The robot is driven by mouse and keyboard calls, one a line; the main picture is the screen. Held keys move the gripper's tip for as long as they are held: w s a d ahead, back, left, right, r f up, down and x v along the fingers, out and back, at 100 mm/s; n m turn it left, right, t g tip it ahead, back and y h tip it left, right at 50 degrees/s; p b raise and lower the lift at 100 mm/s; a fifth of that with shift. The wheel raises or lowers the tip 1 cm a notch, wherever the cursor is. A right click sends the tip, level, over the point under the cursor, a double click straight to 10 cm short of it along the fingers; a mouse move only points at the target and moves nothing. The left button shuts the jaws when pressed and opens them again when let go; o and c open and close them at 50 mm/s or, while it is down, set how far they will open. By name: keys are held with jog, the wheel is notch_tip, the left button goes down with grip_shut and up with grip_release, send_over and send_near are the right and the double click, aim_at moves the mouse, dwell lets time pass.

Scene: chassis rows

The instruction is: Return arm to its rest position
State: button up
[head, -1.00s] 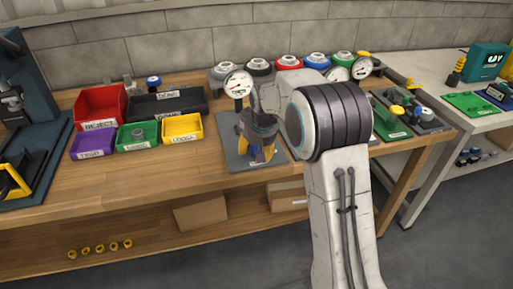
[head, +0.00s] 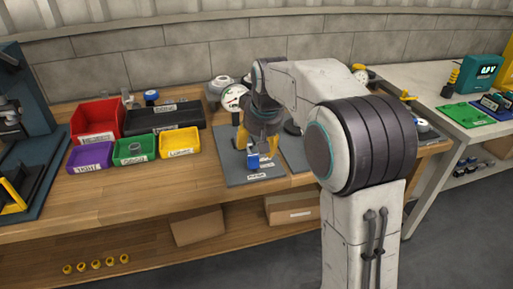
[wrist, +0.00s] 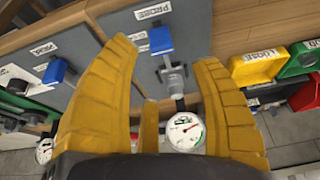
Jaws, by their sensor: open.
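My gripper (head: 256,150) has yellow fingers and hangs pointing down over a grey plate (head: 238,178) on the wooden bench. In the wrist view my gripper (wrist: 165,58) is open, with nothing held between its fingers. A blue block (head: 253,162) stands on the plate below the fingers; it also shows in the wrist view (wrist: 161,39), beside a PROBE label. A white dial gauge (wrist: 185,132) shows between the finger bases. My arm is bent, its upper link reaching left over the bench and hiding much of the bench's right part.
Red (head: 96,120), black (head: 170,119), purple (head: 89,157), green (head: 135,150) and yellow (head: 180,143) bins stand to the left. A dark blue press (head: 30,120) is at the far left. A grey side table (head: 425,95) stands right. Open floor lies in front.

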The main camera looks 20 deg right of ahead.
jog(key=shift+s+r, duration=0.15)
jog(key=shift+r, duration=0.2)
jog(key=s+f+g, duration=0.3)
jog(key=s+f, duration=0.5)
jog(key=s, duration=0.2)
jog(key=s+f, duration=0.1)
jog(key=s, duration=1.9)
notch_tip(320, 180, up, 18)
jog(key=t+p, duration=0.2)
jog(key=p, duration=1.1)
jog(key=shift+s, duration=0.25)
